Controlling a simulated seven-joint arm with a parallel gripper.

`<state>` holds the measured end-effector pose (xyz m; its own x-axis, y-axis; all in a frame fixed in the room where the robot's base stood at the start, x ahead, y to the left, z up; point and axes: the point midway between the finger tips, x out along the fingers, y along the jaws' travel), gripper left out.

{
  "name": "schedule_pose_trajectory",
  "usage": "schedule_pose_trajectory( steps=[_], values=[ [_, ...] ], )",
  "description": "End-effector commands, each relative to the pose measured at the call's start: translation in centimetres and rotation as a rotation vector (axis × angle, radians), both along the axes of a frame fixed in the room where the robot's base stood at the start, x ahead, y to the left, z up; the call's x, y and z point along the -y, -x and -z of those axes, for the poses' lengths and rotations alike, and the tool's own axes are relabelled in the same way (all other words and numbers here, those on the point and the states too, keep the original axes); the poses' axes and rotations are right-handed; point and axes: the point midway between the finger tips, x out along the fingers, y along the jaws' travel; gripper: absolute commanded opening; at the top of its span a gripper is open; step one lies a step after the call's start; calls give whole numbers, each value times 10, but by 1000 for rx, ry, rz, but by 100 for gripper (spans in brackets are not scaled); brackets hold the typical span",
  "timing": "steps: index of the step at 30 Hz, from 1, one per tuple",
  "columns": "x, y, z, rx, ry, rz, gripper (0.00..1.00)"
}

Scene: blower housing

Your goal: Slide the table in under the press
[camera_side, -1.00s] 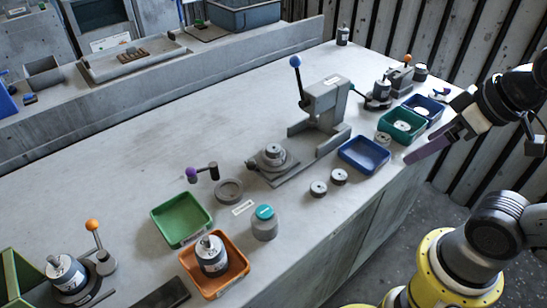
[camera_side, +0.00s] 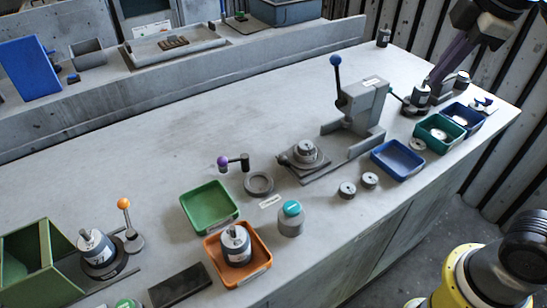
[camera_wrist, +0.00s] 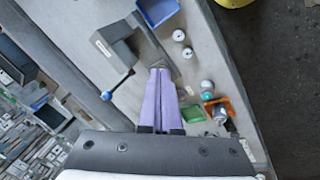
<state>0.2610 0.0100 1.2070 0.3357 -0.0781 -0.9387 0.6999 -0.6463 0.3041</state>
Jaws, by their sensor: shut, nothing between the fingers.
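The grey press (camera_side: 362,103) stands on the bench with a blue-knobbed lever (camera_side: 336,75) pointing up. Its sliding table (camera_side: 318,173) sits out in front, to the left of the press frame, with a round metal part (camera_side: 306,150) on it. My gripper (camera_side: 432,82) is at the upper right in the side view, with long purple fingers pointing down, away from the table and empty. In the wrist view my gripper (camera_wrist: 160,72) shows its fingers together; they hide much of the table behind them. The press (camera_wrist: 117,46) shows just left of the fingertips.
A blue tray (camera_side: 397,158) and two small round parts (camera_side: 358,184) lie in front of the press. Left of the table are a purple-knobbed crank (camera_side: 234,162), a ring (camera_side: 259,183), a teal-capped bottle (camera_side: 291,219), a green tray (camera_side: 209,206) and an orange tray (camera_side: 264,262).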

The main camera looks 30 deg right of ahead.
Motion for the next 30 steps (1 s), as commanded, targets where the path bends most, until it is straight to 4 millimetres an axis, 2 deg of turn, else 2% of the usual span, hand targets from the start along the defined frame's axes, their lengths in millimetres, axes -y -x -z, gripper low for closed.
schedule_pose_trajectory(
  steps=[1, 4, 8, 11, 16, 21, 24, 27, 30],
  values=[
    [-10, -20, -5, -31, 30, -72, 0],
    [-29, -54, -11, -83, 90, -202, 0],
    [-61, -95, -8, -150, 159, -359, 0],
    [-91, -123, 2, -200, 206, -470, 0],
    [-151, -163, 36, -284, 280, -635, 0],
    [-214, -183, 84, -347, 332, -743, 0],
    [-241, -184, 114, -382, 353, -789, 0],
    [-258, -179, 137, -420, 370, -822, 0],
    [-267, -174, 148, -436, 381, -844, 0]
  ],
)
